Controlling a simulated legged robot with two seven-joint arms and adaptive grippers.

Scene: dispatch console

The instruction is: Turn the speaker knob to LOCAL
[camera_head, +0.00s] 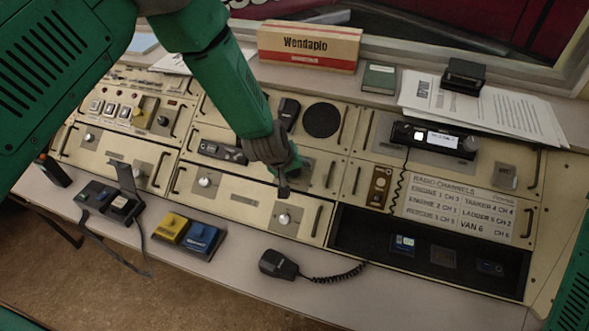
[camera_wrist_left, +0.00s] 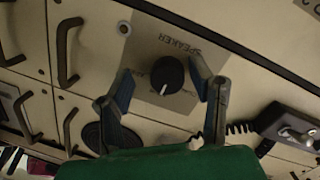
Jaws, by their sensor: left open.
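The black speaker knob (camera_wrist_left: 167,75) sits on a grey plate marked SPEAKER (camera_wrist_left: 147,48), in the middle of the left wrist view. Its white pointer line points down and slightly left in that view. Small labels beside the knob are too faint to read surely. My left gripper (camera_wrist_left: 164,92) is open, with one finger on each side of the knob; I cannot tell whether they touch it. In the head view my left gripper (camera_head: 285,183) is over the console panel and hides the knob. My right gripper is not in view.
Panel handles (camera_wrist_left: 66,50) stick out near the knob. In the head view, a radio (camera_head: 433,138) with a coiled cord stands to the right. A hand microphone (camera_head: 278,264) and blue and yellow devices (camera_head: 201,238) lie on the front ledge. A box (camera_head: 309,47) stands behind.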

